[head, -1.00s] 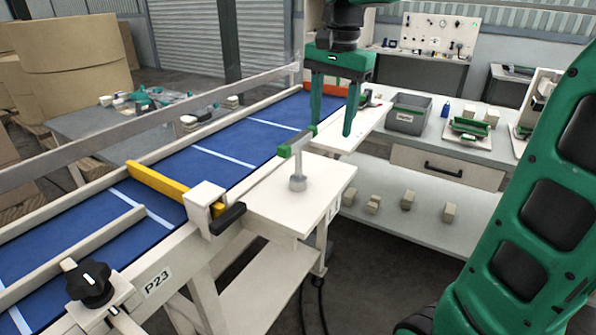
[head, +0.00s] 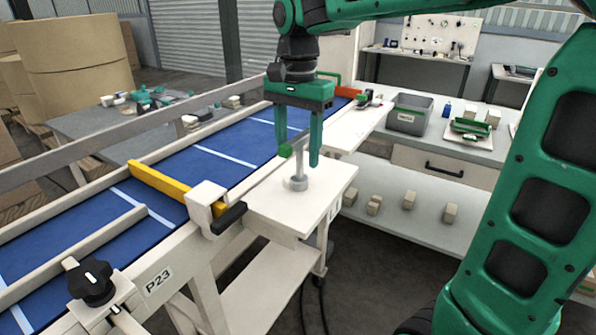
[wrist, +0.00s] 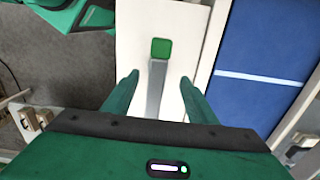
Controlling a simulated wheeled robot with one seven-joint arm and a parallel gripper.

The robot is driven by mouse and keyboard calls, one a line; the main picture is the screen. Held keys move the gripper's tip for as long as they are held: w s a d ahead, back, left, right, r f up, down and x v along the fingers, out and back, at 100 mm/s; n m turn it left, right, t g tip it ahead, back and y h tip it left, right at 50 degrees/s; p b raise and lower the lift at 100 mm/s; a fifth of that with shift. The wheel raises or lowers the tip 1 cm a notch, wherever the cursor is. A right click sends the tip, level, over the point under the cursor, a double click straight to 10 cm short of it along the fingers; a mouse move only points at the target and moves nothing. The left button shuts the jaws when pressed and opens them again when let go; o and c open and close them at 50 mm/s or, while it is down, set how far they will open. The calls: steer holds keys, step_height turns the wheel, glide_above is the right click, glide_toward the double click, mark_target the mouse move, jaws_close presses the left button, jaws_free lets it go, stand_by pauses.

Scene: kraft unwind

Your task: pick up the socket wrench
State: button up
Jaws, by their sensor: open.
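The socket wrench (head: 298,183) stands upright on a small white side table (head: 262,206), its grey socket end down and its handle with a green end at the top. In the wrist view the wrench (wrist: 155,92) shows as a grey bar with a square green end. My gripper (head: 298,157) is open above the table, its green fingers pointing down around the wrench's upper part. In the wrist view my gripper (wrist: 158,79) has one finger on each side of the grey bar, with gaps visible. The fingers partly hide the handle in the head view.
A blue conveyor (head: 225,150) with a yellow bar (head: 160,182) runs alongside the table. A white clamp block (head: 206,198) with a black handle sits at its near edge. A grey bin (head: 409,115) stands on the workbench behind right. Small blocks lie on the lower shelf.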

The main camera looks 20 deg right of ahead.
mark_target(299, 177)
steer(key=f, duration=0.4)
steer(key=shift+s, duration=0.25)
steer(key=c, duration=1.1)
steer(key=shift+c, duration=0.2)
